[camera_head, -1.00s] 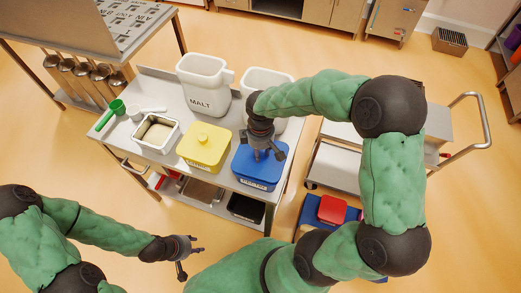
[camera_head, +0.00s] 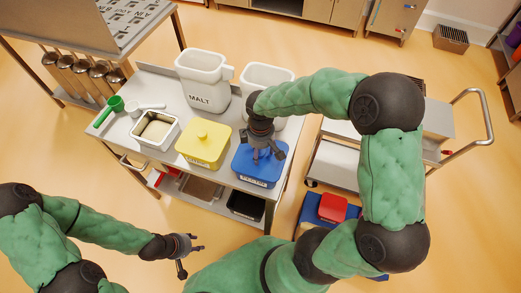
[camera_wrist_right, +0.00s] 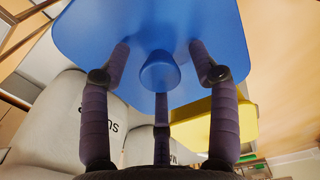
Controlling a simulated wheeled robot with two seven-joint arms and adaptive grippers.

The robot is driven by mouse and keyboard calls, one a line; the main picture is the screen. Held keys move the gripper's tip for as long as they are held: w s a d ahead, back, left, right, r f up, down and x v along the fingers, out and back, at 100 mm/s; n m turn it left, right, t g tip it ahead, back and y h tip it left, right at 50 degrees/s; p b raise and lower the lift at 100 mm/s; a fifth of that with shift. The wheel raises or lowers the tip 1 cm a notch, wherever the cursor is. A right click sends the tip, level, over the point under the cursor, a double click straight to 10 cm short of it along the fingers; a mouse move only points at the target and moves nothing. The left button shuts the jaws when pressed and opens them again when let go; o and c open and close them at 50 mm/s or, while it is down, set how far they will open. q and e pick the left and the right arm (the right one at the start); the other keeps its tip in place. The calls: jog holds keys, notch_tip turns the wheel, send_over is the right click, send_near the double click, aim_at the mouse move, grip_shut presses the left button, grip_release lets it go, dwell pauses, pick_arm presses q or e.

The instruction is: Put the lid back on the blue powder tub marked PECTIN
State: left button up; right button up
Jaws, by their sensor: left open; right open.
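The blue tub (camera_head: 252,178) with a label on its front, too small to read surely, stands at the right front of the steel table. Its blue lid (camera_head: 246,158) lies on top and looks level; the wrist view shows the underside of my fingers against this lid (camera_wrist_right: 95,35). My right gripper (camera_head: 267,155) points down over the lid. Its open fingers stand around the lid's round knob (camera_wrist_right: 160,72), with gaps visible beside it. My left gripper (camera_head: 189,256) is open and empty, low in front of the table.
A yellow lidded tub (camera_head: 203,146) stands left of the blue tub. Two white bins, one marked MALT (camera_head: 207,85) and another (camera_head: 268,78), stand behind. A steel container of powder (camera_head: 155,131) and a green scoop (camera_head: 108,112) are at left. A cart (camera_head: 337,165) stands right.

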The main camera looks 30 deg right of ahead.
jog(key=shift+r, duration=0.1)
notch_tip(320, 180, up, 12)
dwell(0.5)
dwell(0.5)
